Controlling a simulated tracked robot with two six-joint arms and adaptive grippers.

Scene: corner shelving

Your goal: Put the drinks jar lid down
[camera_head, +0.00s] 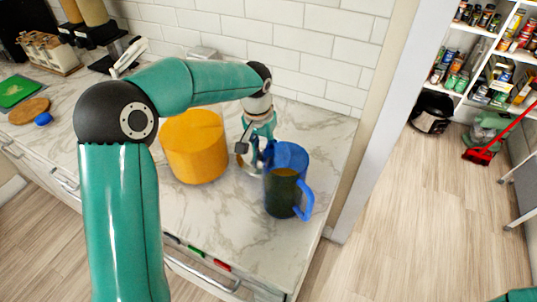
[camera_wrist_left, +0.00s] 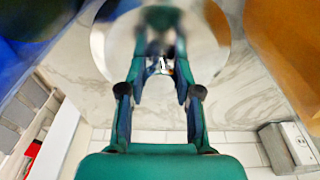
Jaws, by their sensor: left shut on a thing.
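My left gripper (camera_head: 258,152) reaches down to the counter between an orange canister and a blue jug. In the left wrist view its fingers (camera_wrist_left: 158,70) are closed at the middle of a round, shiny silver lid (camera_wrist_left: 212,58). Part of the lid's rim also shows below the gripper in the head view (camera_head: 249,167). The lid is level or nearly so, at about counter height; I cannot tell whether it touches the marble. The grasped part is mostly hidden by the fingers. My right gripper is out of view.
The orange canister (camera_head: 195,147) stands close on the left. The blue jug (camera_head: 285,182), with dark contents and a handle, stands close on the right. The marble counter (camera_head: 245,222) is clear in front. A tiled wall (camera_head: 300,60) is behind, and the counter ends at the right.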

